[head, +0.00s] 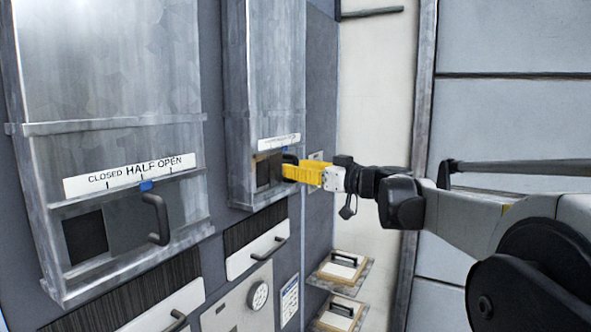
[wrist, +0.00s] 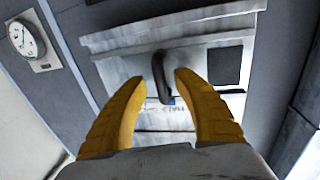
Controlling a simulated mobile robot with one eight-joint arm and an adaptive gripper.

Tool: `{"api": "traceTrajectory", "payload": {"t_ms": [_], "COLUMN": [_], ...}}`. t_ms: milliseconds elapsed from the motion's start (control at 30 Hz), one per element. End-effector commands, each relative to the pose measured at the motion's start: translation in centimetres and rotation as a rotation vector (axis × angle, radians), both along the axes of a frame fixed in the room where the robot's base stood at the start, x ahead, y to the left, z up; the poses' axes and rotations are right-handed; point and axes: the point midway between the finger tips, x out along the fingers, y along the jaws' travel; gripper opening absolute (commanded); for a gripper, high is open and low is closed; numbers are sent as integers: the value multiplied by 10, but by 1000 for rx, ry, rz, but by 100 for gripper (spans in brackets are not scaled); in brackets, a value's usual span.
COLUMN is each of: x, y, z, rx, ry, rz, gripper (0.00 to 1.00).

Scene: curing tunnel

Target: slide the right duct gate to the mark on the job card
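The right duct gate (head: 263,171) sits in the tall metal duct at the centre of the head view. Its label strip (head: 279,142) is too small to read there; a blue pointer (head: 284,149) sits below it. My gripper (head: 288,170) reaches in from the right at the gate's dark handle. In the wrist view, the handle (wrist: 161,72) lies between the two yellow fingers (wrist: 162,80), with gaps on both sides. The fingers are apart. A dark opening (wrist: 225,66) shows beside the gate. A small white card (head: 289,298), possibly the job card, hangs below right; its writing is unreadable.
The left duct gate (head: 127,228) has its blue pointer near HALF on the CLOSED, HALF, OPEN strip (head: 130,175). Drawers with handles (head: 257,250) and a dial panel (head: 240,302) are below. Shelves with handled boards (head: 343,268) stand right of the panel.

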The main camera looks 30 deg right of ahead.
Motion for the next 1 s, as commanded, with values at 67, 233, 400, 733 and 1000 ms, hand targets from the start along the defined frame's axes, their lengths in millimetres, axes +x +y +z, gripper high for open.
{"api": "traceTrajectory", "payload": {"t_ms": [67, 233, 400, 733, 1000], "x": [-1, -15, -50, -104, -112], "y": [0, -7, -21, -44, -46], "z": [0, 0, 0, 0, 0], "rx": [0, 0, 0, 0, 0], "ry": [0, 0, 0, 0, 0], "rz": [0, -2, -4, -2, 0], "gripper": [35, 35, 35, 35, 35]}}
